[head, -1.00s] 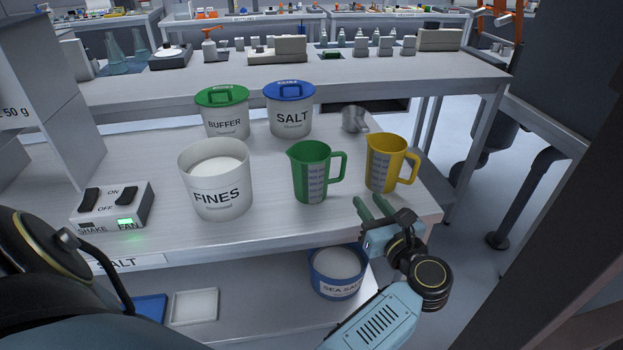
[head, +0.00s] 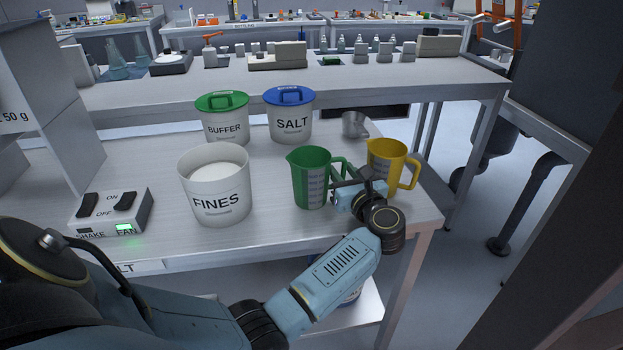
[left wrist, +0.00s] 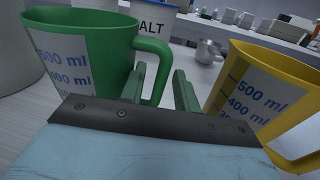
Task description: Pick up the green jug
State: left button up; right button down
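The green jug (head: 311,180) stands upright on the bench, its handle to the right. My left gripper (head: 350,178) is at its handle, between it and the yellow jug (head: 388,168). In the left wrist view the green jug (left wrist: 85,50) is at left and the yellow jug (left wrist: 262,95) at right. The fingers of my left gripper (left wrist: 160,85) are apart. One finger is inside the handle loop and the other outside, with a gap between the handle and the outer finger. My right gripper is not in view.
The FINES tub (head: 215,190) stands left of the green jug. The BUFFER tub (head: 222,122), SALT tub (head: 290,118) and a small metal cup (head: 354,124) are behind. A switch box (head: 112,212) is at front left. The bench's right edge is near the yellow jug.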

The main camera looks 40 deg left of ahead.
pick_arm(q)
grip_shut()
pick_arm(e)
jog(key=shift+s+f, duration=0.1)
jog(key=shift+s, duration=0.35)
pick_arm(q)
jog(key=shift+r, duration=0.1)
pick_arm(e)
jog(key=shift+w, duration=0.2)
